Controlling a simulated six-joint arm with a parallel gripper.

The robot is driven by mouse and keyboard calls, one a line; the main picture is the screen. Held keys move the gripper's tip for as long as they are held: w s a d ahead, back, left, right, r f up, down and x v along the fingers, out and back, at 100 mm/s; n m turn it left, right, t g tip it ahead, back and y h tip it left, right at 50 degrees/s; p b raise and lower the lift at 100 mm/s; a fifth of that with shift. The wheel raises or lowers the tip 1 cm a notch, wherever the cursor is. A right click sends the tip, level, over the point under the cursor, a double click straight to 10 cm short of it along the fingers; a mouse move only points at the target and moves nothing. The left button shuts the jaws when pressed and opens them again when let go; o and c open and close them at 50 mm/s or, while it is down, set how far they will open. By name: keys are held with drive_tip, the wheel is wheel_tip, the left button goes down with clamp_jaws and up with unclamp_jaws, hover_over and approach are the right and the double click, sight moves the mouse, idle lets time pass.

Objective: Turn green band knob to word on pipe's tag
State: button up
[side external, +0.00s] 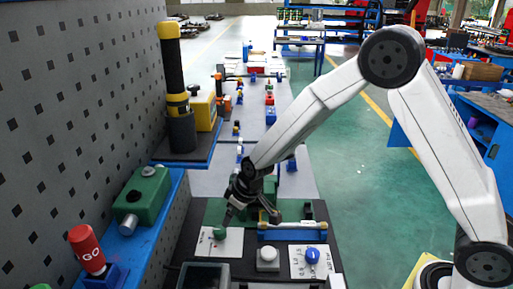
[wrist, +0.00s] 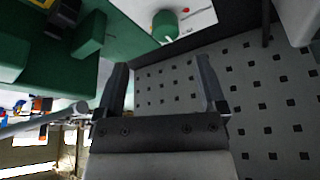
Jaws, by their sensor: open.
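A green knob (side external: 219,233) sits on a white plate (side external: 206,246) at the left of the dark panel. In the wrist view the green knob (wrist: 166,26) stands on its white plate near the top, with a small red mark beside it. My gripper (side external: 232,214) is just above and beside the knob in the side view. In the wrist view my gripper (wrist: 162,75) is open, nothing between its fingers, and the knob lies beyond the fingertips. The plate's words are too small to read. I cannot tell which object is the tagged pipe; no tag is legible.
A blue knob (side external: 312,255) on a white plate and a white button (side external: 268,255) are to the right. A bar with yellow ends (side external: 290,226) lies on a blue stand behind them. A red "GO" cylinder (side external: 86,247) and green block (side external: 142,195) stand left.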

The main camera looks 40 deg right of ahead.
sight(221, 229)
drive_tip(key=shift+w+a+f, duration=0.5)
drive_tip(key=shift+w+a, duration=0.05)
drive_tip(key=shift+w, duration=0.15)
drive_tip(key=shift+f, duration=0.1)
drive_tip(key=shift+x, duration=3.75)
clamp_jaws()
